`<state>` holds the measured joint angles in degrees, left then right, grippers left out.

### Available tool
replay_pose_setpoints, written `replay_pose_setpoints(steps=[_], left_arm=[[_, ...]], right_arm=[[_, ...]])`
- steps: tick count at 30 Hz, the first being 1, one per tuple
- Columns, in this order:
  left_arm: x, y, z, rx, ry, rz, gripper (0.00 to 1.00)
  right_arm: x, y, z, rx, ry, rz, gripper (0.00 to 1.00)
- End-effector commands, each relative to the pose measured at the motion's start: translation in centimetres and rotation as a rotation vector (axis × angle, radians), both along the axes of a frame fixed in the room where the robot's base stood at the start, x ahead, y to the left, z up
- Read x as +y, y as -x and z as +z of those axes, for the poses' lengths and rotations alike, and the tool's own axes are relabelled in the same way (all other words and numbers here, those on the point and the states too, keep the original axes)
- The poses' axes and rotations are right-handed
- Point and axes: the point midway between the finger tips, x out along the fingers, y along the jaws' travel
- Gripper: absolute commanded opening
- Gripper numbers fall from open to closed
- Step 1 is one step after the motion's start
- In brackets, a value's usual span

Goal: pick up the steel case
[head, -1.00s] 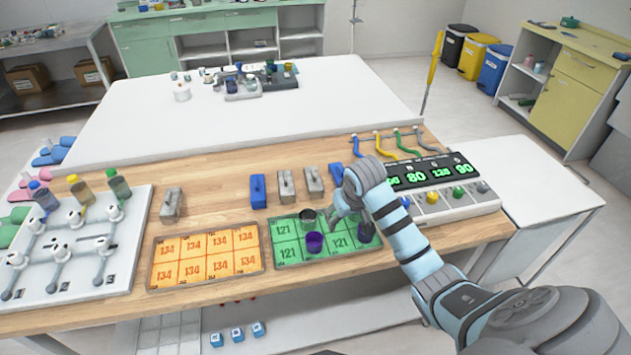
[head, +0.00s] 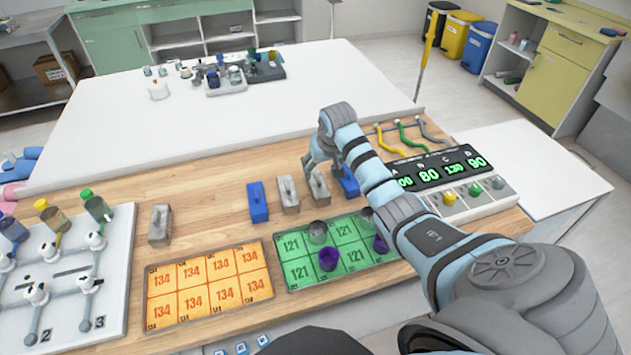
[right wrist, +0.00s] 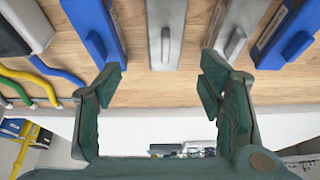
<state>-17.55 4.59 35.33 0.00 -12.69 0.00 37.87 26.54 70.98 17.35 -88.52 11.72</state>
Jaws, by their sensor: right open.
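Three grey steel cases with top handles show in the head view. One (head: 319,187) stands just below my right gripper, another (head: 288,195) is beside it to the left, and the third (head: 160,225) is far left. My right gripper (head: 310,163) is open and empty at the back of the row. In the right wrist view, my open fingers (right wrist: 162,88) are spread to either side of the line of one grey case (right wrist: 165,35), not touching it. A second grey case (right wrist: 235,35) is to its right. My left gripper is out of view.
Blue cases (head: 258,202) (head: 349,182) flank the grey pair. A green mat (head: 300,278) with several cups lies in front, an orange mat (head: 208,288) to its left. A monitor unit (head: 440,172) with coloured cables stands right. The white table behind is mostly clear.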

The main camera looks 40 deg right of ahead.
Motion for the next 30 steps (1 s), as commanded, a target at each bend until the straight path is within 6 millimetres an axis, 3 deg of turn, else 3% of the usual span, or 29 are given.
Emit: replay_pose_setpoints(steps=[1,5,12,20,30], left_arm=[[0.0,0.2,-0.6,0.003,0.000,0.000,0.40],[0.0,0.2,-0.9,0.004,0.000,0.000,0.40],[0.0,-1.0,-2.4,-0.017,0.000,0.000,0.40],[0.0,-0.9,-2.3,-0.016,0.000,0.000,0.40],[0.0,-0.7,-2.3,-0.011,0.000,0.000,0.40]], right_arm=[[-0.1,-0.3,-1.2,0.001,-0.003,-0.002,0.62],[-0.2,-0.8,-2.6,0.001,-0.001,-0.001,0.62],[0.1,-2.2,-6.9,0.000,-0.002,0.002,0.62],[0.0,-2.4,-7.1,0.000,0.000,0.004,0.61],[0.1,-2.5,-7.1,0.000,0.000,0.004,0.07]])
